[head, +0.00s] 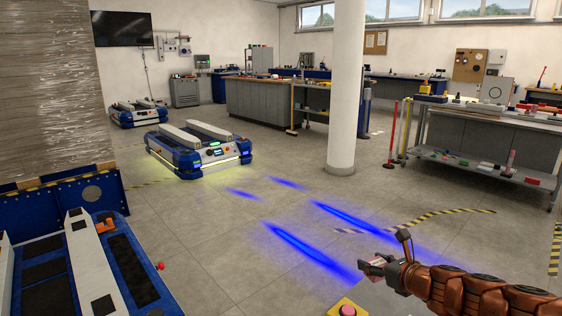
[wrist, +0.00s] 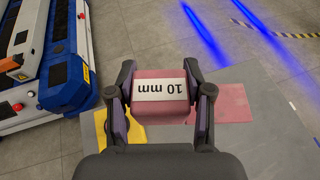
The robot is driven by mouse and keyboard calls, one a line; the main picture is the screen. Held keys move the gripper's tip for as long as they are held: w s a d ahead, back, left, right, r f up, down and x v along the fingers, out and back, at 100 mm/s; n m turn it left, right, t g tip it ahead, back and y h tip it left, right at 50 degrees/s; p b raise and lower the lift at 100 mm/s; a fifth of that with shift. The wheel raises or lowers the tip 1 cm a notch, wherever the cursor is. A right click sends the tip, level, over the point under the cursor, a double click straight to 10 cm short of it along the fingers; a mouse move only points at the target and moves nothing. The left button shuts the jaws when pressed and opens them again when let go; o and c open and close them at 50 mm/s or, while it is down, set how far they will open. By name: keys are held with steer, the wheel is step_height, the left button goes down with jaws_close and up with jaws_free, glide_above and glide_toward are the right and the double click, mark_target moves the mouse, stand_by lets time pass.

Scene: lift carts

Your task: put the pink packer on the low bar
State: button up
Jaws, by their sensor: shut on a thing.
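The pink packer (wrist: 160,91), a small block with a white "10 mm" label, is between the two fingers of my gripper (wrist: 160,104) in the wrist view. The gripper is shut on it and holds it above a grey surface. In the head view my gripper (head: 374,266) is at the lower right, and the packer there is small and partly hidden. The nearest lift cart (head: 145,288), blue and white, stands at the lower left, apart from the gripper. A pale bar (head: 87,262) with black pads runs along its top. I cannot tell which bar is the low one.
An orange piece (head: 105,226) lies on the near cart. A grey surface (wrist: 255,135) with a pink patch (wrist: 234,103) and a yellow part lies below the gripper. Another cart (head: 200,148) stands farther back. Open floor lies between the near cart and my arm.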

steer(key=w+a+r+m+h, duration=0.1)
steer(key=w+a+r, duration=0.4)
steer(key=a+r, duration=0.1)
step_height(320, 180, up, 28)
steer(key=m+h+p, duration=0.7)
steer(key=h+p, duration=0.1)
steer(key=p, duration=2)
steer(key=shift+s+h, duration=0.2)
steer(key=shift+h, duration=0.1)
steer(key=shift+f, duration=0.1)
steer(key=shift+w+d, duration=0.15)
